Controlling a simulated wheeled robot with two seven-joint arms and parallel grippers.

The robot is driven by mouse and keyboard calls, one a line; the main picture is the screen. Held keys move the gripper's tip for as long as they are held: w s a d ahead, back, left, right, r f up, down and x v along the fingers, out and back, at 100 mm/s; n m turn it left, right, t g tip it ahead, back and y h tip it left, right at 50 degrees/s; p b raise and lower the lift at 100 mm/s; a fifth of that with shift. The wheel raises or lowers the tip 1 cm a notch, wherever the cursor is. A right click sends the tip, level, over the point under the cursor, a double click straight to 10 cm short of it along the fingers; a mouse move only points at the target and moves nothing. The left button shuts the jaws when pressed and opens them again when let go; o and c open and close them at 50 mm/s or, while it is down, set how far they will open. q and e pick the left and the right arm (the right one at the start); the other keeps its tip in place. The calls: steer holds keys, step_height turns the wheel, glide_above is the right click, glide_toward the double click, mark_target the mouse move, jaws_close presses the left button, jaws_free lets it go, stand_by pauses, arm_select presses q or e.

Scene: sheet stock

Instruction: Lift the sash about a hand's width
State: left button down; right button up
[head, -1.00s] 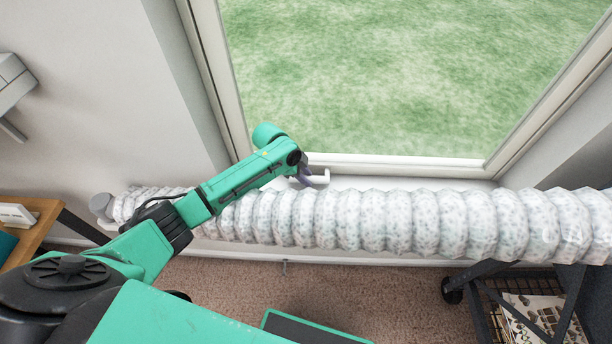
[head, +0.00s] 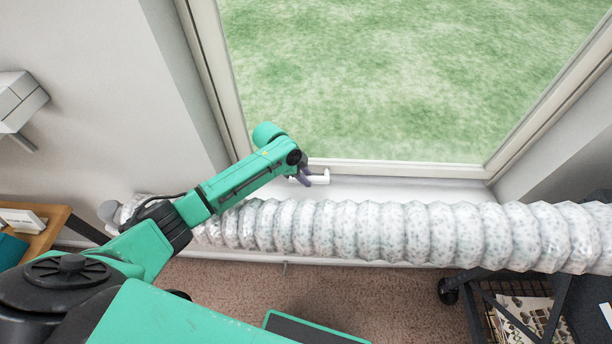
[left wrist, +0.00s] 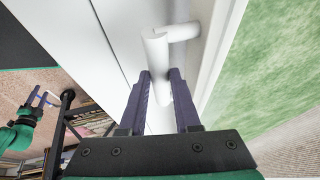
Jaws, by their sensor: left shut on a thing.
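The window sash shows in the head view as a pale frame around glass, with its bottom rail (head: 410,172) running across the middle. A white bar handle (head: 321,178) sits on that rail near its left end. My left gripper (head: 304,176) is shut on this handle. In the left wrist view the handle (left wrist: 157,50) stands between the two purple fingers of the left gripper (left wrist: 161,80). White sill shows below the rail; I cannot tell the size of any gap. My right gripper (left wrist: 38,98) shows small at the left of the wrist view, its fingers apart and empty.
A speckled pale ribbed duct (head: 400,232) lies across in front of the window, behind my left forearm. A dark cart (head: 500,300) with magazines stands at lower right. A wooden shelf (head: 45,235) and a white wall box (head: 20,100) are at left.

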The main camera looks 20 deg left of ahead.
arm_select(q)
step_height(320, 180, up, 7)
steer(key=p, duration=0.4)
steer(key=shift+f, duration=0.15)
arm_select(e)
step_height(320, 180, up, 6)
steer(key=shift+f, duration=0.2)
steer(key=shift+s, duration=0.1)
arm_select(q)
steer(key=c, duration=0.6)
jaws_free()
steer(key=shift+f, duration=0.15)
steer(key=v, duration=1.4)
steer(key=shift+s+a+r, duration=0.1)
steer(key=shift+s+r, duration=0.15)
arm_select(e)
steer(key=shift+r, duration=0.3)
